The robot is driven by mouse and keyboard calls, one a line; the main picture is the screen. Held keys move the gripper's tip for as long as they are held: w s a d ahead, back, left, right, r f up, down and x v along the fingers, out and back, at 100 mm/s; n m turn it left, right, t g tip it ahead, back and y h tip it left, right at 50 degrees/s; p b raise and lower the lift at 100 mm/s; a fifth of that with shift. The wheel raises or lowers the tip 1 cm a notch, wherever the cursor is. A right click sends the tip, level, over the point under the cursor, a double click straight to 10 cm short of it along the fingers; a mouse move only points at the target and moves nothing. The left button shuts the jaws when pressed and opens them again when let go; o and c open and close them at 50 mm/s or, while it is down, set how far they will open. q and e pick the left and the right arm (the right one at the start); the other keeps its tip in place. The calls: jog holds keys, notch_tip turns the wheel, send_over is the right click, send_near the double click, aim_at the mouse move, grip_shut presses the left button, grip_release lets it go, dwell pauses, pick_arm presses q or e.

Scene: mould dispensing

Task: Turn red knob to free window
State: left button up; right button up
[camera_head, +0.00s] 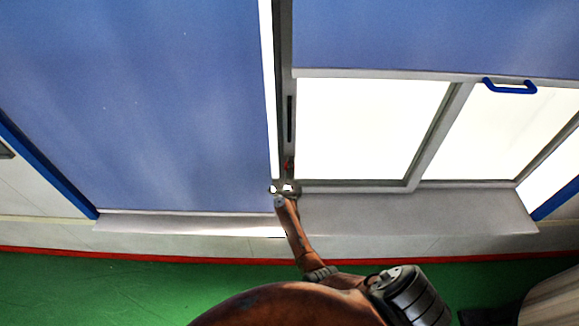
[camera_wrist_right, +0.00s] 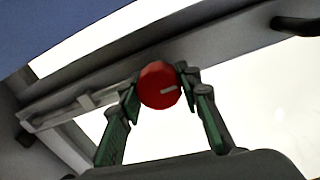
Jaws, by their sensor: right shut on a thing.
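In the head view the right gripper (camera_head: 285,188) is small at the lower end of the upright frame post. A small bit of red, the knob (camera_head: 287,164), shows just above it. The window (camera_head: 370,128) has bright panes in grey frames. My left gripper is not in view.
Blue blinds (camera_head: 170,100) cover the left side and the upper right. A blue handle (camera_head: 510,87) is on the right blind's lower edge. A grey sill (camera_head: 400,215) runs below the window, above the green floor (camera_head: 90,285).

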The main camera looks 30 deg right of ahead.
jog(key=o, duration=1.2)
jog(key=shift+c, duration=0.2)
